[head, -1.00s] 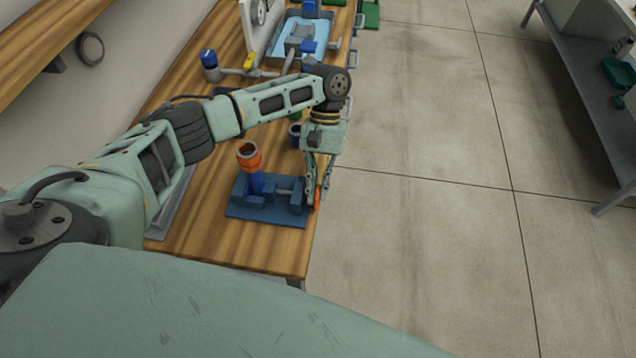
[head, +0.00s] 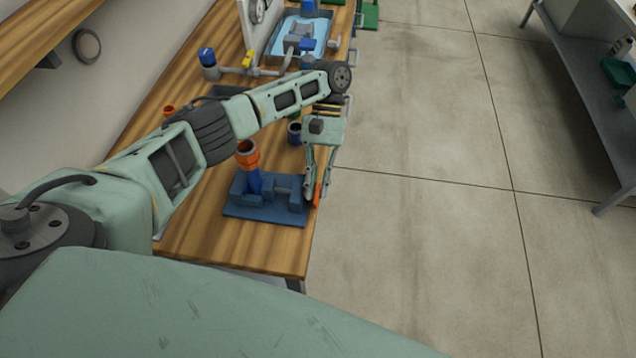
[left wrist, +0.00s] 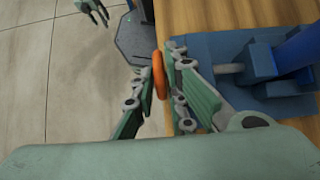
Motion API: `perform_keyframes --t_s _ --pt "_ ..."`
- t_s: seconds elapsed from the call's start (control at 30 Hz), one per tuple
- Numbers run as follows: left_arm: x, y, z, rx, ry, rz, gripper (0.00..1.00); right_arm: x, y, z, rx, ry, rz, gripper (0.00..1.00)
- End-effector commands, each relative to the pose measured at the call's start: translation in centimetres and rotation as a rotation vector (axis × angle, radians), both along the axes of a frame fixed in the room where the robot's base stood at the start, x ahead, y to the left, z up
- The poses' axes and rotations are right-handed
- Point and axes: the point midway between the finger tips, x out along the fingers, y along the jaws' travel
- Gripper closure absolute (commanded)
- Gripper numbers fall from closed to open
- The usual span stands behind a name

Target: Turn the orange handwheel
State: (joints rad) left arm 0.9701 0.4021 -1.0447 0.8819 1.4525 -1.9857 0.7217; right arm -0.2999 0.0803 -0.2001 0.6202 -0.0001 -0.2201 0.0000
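The orange handwheel (head: 317,194) is on the right side of a blue valve block (head: 265,210) at the table's front right edge. In the left wrist view the handwheel (left wrist: 160,75) shows nearly edge-on, with a grey stem to its right. My left gripper (head: 319,196) is open, with its fingers on either side of the wheel. My right gripper (left wrist: 93,10) shows small at the top left, fingers apart.
A blue pipe with an orange collar (head: 248,155) rises from the block. A dark blue cup-like fitting (head: 294,133) stands behind the gripper. More pipework and a light blue tray (head: 300,35) are farther back. The floor (head: 430,230) right of the table is clear.

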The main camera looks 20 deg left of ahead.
Motion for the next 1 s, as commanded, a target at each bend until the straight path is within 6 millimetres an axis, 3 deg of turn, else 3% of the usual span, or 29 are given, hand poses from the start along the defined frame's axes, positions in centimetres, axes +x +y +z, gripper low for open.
perform_keyframes --t_s 0.37,0.7,1.0 --pt "0.2 0.1 0.2 0.002 -0.001 0.000 0.83 -0.1 -0.2 0.0 -0.002 0.001 0.001 0.60" --pt "3.6 1.0 4.1 0.004 -0.003 0.002 0.83 0.0 0.0 0.0 0.000 0.000 0.000 0.60" --pt "4.8 1.4 5.5 0.001 0.000 0.000 0.83 0.0 0.0 0.0 0.000 0.000 0.000 0.60"
